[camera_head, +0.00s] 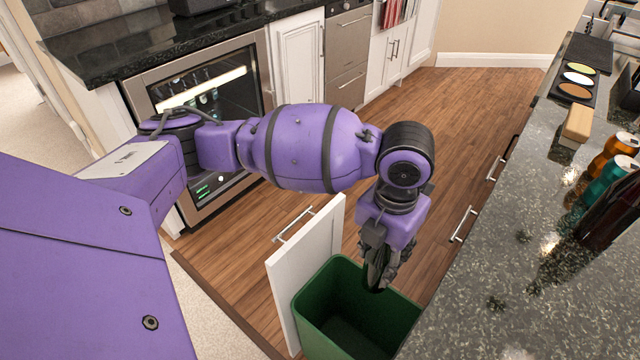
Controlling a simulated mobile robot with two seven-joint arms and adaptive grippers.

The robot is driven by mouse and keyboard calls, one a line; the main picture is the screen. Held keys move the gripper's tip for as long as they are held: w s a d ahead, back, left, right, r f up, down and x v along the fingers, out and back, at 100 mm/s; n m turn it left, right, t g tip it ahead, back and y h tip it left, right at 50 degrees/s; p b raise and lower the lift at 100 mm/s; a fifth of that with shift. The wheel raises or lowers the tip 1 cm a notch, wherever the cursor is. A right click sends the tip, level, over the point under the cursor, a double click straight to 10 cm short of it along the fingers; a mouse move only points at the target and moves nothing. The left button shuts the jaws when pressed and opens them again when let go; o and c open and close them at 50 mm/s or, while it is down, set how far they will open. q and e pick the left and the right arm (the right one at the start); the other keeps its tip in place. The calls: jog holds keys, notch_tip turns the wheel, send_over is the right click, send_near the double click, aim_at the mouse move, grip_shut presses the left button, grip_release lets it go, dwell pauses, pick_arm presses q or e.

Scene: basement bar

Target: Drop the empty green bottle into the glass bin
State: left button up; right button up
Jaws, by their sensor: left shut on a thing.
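My left gripper (380,278) points down over the open green bin (318,306) and is shut on a dark, narrow thing, which I take to be the green bottle. The fingers and wrist hide most of it, so its colour and shape are hard to make out. The gripper is near the bin's back rim, above its opening. The inside of the bin that shows is dark and looks empty. My right gripper is not in view.
A white pull-out door front (303,262) stands left of the bin. A speckled stone counter (490,290) lies close on the right, with a dark bottle (612,212), cans (612,150) and a wooden block (577,124). The wooden floor (440,130) behind is clear.

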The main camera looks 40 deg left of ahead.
pick_arm(q)
jog(key=o, duration=1.4)
jog(key=shift+r, duration=0.15)
notch_tip(320, 180, up, 12)
